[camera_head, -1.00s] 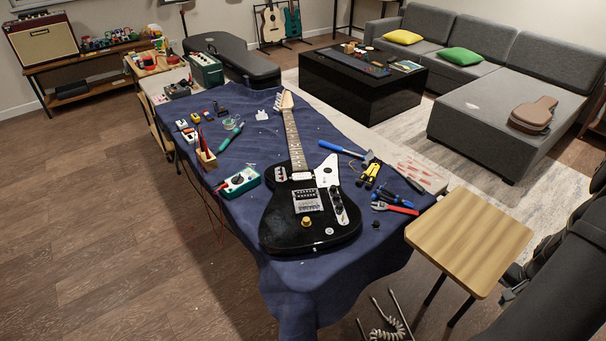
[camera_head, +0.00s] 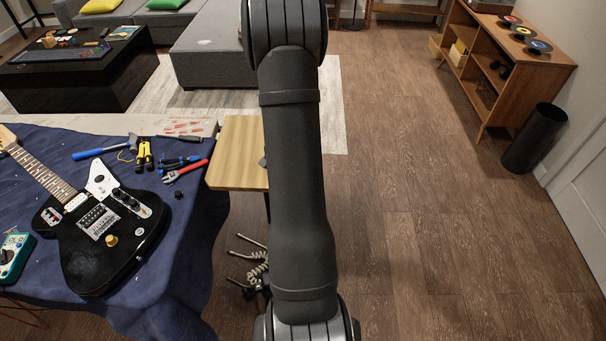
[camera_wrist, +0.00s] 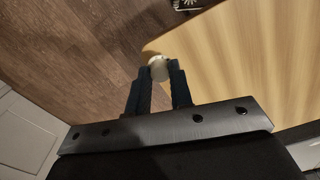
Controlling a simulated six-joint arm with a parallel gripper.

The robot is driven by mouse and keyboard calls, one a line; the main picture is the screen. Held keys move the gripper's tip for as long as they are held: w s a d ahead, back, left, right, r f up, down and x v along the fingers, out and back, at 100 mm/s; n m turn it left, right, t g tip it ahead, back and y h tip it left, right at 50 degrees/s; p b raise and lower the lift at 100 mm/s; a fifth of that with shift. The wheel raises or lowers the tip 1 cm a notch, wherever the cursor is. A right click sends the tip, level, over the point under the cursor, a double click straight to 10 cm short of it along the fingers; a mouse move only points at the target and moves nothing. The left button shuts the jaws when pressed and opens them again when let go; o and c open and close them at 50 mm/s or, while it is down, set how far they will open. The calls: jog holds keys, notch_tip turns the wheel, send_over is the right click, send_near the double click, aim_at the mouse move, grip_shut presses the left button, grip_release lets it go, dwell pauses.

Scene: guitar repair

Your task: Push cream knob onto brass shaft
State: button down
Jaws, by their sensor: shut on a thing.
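In the wrist view my gripper (camera_wrist: 158,74) has a small round cream knob (camera_wrist: 158,66) between its fingertips. The fingers are closed on the knob's sides. The knob is over or near a corner of the wooden stool top (camera_wrist: 235,60); the height gap cannot be told. In the head view the black electric guitar (camera_head: 85,265) lies face up on the blue cloth, left of my arm. A gold-coloured round part (camera_head: 112,241) stands on its lower body. I cannot make out a bare brass shaft.
The wooden stool (camera_head: 236,150) stands just right of the cloth-covered table (camera_head: 185,260), partly behind my arm. Pliers, a hammer and a red-handled wrench (camera_head: 186,170) lie beyond the guitar. Open floor (camera_head: 410,220) lies to the right.

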jog(key=a+m, duration=0.1)
jog(key=a, duration=0.2)
jog(key=a+r+m, duration=0.1)
jog(key=a, duration=0.3)
jog(key=a+r+m, duration=0.1)
jog(key=a, duration=0.3)
jog(key=shift+s+a+r+m, duration=0.1)
jog(key=shift+s+a+m, duration=0.1)
jog(key=shift+m, duration=0.2)
jog(key=s+a+r+m, duration=0.2)
jog(key=s+a+m, duration=0.2)
jog(key=a, duration=0.5)
jog(key=s+a+r+m, duration=0.2)
jog(key=s+a, duration=0.4)
jog(key=a, duration=0.4)
jog(key=s+a+r+m, duration=0.3)
jog(key=s+a+m, duration=0.2)
jog(key=a, duration=0.5)
jog(key=shift+s+m, duration=0.15)
jog(key=shift+m, duration=0.15)
jog(key=shift+s+f, duration=0.1)
send_over(142, 209)
jog(key=shift+a+f, duration=0.1)
jog(key=shift+f, duration=2.25)
jog(key=shift+f, duration=1.25)
jog(key=c, duration=1.2)
grip_release()
